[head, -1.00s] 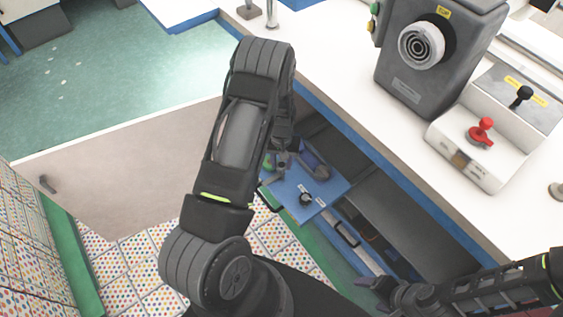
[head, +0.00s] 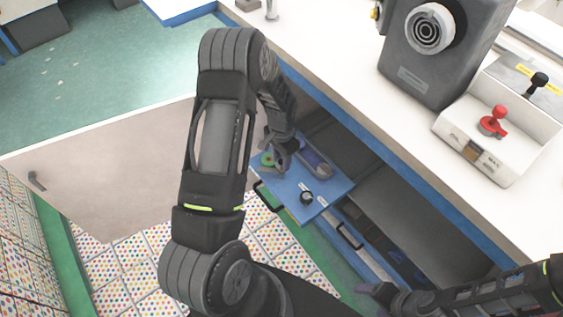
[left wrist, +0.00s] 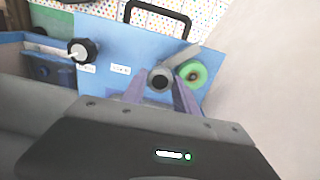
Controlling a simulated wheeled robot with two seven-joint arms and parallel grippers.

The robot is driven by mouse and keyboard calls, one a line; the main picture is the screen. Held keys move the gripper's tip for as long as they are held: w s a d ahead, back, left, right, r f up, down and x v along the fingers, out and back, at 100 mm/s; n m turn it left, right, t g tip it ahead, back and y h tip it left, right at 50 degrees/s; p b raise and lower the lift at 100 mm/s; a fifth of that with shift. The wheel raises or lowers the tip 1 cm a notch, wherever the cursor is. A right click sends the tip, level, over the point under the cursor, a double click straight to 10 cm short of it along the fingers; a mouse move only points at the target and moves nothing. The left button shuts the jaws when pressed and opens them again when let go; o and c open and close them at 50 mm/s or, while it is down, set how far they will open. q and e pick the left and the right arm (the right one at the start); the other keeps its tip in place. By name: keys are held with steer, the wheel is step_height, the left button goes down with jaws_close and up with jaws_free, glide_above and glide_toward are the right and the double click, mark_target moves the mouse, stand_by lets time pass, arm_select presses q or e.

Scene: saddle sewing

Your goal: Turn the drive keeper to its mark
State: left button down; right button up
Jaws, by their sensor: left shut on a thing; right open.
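A grey lever with a round, dark-centred hub, which looks like the drive keeper (left wrist: 184,60), is mounted on a blue panel (left wrist: 118,38). In the left wrist view the lever points up and right from its hub, beside a green disc (left wrist: 191,75). My left gripper (left wrist: 158,92) is shut on the hub end, one finger on each side. In the head view my left gripper (head: 287,155) is at the panel (head: 327,191), next to the green disc (head: 267,159). I cannot make out a mark. My right gripper (head: 385,296) is open and empty at the lower right.
A black knob (head: 306,198) with white labels is on the panel. A black handle (head: 349,237) is on the open cabinet front below the counter. A grey machine (head: 425,60) and a box with a red knob (head: 494,122) stand on the white counter. An open door (head: 110,165) lies left.

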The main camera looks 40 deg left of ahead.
arm_select(q)
steer(key=m+b, duration=0.1)
steer(key=m, duration=0.3)
steer(key=shift+m+b, duration=0.3)
steer(key=shift+b, duration=0.05)
steer(key=m, duration=0.4)
steer(key=shift+m+b, duration=0.4)
steer(key=c, duration=0.9)
jaws_free()
steer(key=shift+c, duration=0.2)
step_height(320, 180, up, 8)
steer(key=shift+f, duration=0.1)
